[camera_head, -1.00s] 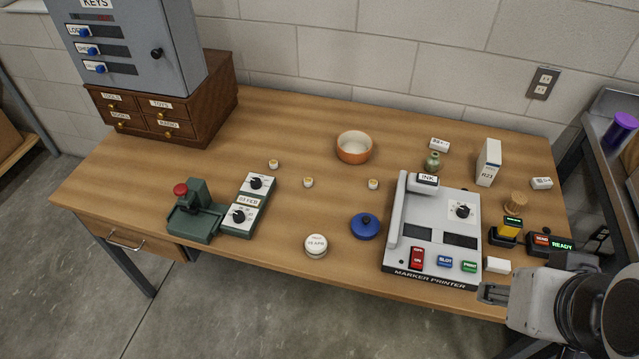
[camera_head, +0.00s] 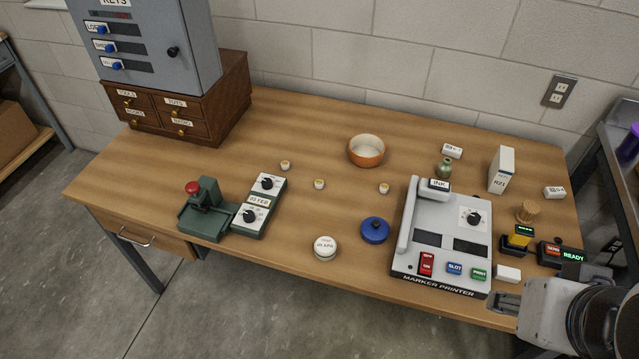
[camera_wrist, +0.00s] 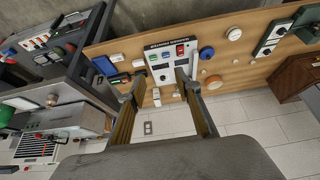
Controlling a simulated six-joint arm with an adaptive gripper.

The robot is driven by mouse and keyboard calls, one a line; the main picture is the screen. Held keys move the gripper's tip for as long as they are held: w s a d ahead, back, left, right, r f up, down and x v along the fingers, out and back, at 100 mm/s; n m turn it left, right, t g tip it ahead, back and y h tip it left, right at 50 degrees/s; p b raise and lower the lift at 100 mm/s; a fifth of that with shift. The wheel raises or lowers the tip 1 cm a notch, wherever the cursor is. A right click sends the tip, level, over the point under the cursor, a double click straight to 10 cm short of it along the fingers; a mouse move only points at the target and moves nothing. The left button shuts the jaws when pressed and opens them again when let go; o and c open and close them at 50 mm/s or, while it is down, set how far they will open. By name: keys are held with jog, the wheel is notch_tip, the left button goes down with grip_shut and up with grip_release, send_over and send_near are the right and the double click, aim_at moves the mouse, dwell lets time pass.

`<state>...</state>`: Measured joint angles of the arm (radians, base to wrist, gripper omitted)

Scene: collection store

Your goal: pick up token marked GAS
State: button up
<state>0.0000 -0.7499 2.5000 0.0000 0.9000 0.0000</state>
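Three small round tokens with pale sides and yellowish tops lie on the wooden table: a left token (camera_head: 285,165), a middle token (camera_head: 319,183) and a right token (camera_head: 384,188). Their markings are too small to read, so I cannot tell which one says GAS. My gripper (camera_head: 497,301) is at the table's front right, beside the printer's lower right corner and far to the right of the tokens. In the wrist view my gripper (camera_wrist: 160,86) has its two fingers apart with nothing held between them.
The marker printer (camera_head: 440,262) stands between my gripper and the tokens. An orange bowl (camera_head: 366,157), a blue lidded piece (camera_head: 374,230), a white round piece (camera_head: 325,249) and a green press (camera_head: 203,218) surround the tokens. The table around the tokens is clear.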

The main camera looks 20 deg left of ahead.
jog(key=shift+o, duration=0.5)
jog(key=shift+w, duration=0.1)
jog(key=w+a+f+n+t+y, duration=0.15)
jog(key=w+a, duration=0.25)
jog(key=w, duration=0.5)
jog(key=w+a+f+n, duration=0.1)
jog(key=w+a+f, duration=0.15)
jog(key=w, duration=0.75)
jog(key=w+a+f+n+t, duration=0.15)
jog(key=w+a, duration=0.25)
jog(key=w, duration=0.5)
jog(key=w+a+f+n+y, duration=0.3)
jog(key=w+a+f, duration=0.4)
jog(key=a+f, duration=0.4)
jog(key=a+f+y, duration=0.1)
jog(key=a+f, duration=0.3)
jog(key=a+f+n+y, duration=0.1)
jog(key=a+f, duration=0.2)
jog(key=a, duration=0.2)
jog(key=a+f+n+y, duration=0.1)
jog(key=a+f, duration=0.3)
jog(key=shift+s+a+f+g+y, duration=0.1)
jog(key=shift+a+f+g+y, duration=0.05)
jog(key=shift+f+g+y, duration=0.15)
